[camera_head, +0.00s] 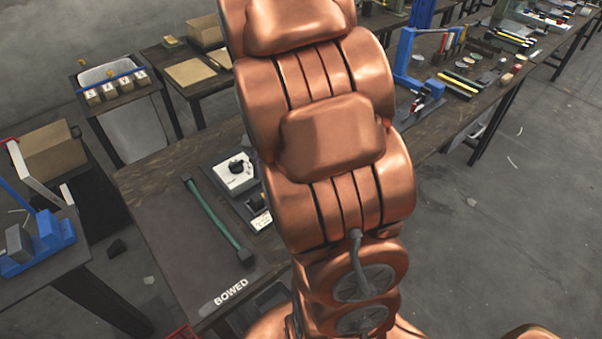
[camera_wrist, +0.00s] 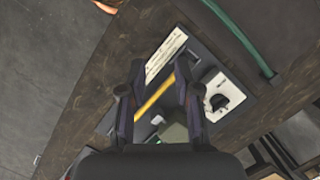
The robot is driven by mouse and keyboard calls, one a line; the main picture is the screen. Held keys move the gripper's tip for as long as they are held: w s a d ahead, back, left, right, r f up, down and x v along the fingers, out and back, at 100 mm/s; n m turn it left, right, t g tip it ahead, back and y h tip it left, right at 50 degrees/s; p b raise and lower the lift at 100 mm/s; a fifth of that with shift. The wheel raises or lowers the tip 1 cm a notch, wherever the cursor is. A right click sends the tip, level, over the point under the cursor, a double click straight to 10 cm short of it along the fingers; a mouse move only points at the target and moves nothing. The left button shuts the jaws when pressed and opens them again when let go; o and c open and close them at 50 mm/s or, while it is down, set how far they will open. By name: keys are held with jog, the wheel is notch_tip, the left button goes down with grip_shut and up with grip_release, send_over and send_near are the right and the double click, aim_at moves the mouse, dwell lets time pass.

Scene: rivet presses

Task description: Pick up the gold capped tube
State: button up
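In the wrist view, a narrow yellow-gold bar (camera_wrist: 154,96) shows between the fingers of my gripper (camera_wrist: 159,72), over a dark plate. It may be the gold capped tube, but I cannot make out a cap. The fingers are spread apart, with a gap on both sides of the bar. I cannot tell the height of the fingertips above it. In the head view my copper arm hides the gripper and this spot. A green tube with black ends (camera_head: 215,218) lies on the dark board beside; it also shows in the wrist view (camera_wrist: 240,38).
A white box with a black knob (camera_head: 234,174) stands close to the gripper; it also shows in the wrist view (camera_wrist: 218,97). A "BOWED" label (camera_head: 231,291) lies at the board's front. A blue fixture (camera_head: 38,240) is on the left table.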

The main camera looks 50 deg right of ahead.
jog(key=w+d+f+m, duration=0.1)
jog(key=d+f+m, duration=0.1)
jog(key=d, duration=0.5)
jog(key=w+d+f+m+t+y, duration=0.1)
jog(key=d+f+m, duration=0.2)
jog(key=d+f, duration=0.2)
jog(key=w+d+f+m+t+y, duration=0.1)
jog(key=w+d+f+m, duration=0.1)
jog(key=d, duration=0.8)
jog(key=shift+d+f+m, duration=0.1)
jog(key=shift+f+m, duration=0.5)
jog(key=shift+f, duration=0.35)
jog(key=shift+d+f, duration=0.1)
jog(key=shift+f, duration=0.1)
jog(key=shift+w+p+x, duration=0.15)
jog(key=shift+p+x, duration=0.75)
jog(key=shift+x, duration=1)
jog(key=shift+w+p+x, duration=0.15)
jog(key=shift+p+x, duration=0.75)
jog(key=shift+x, duration=0.95)
grip_shut()
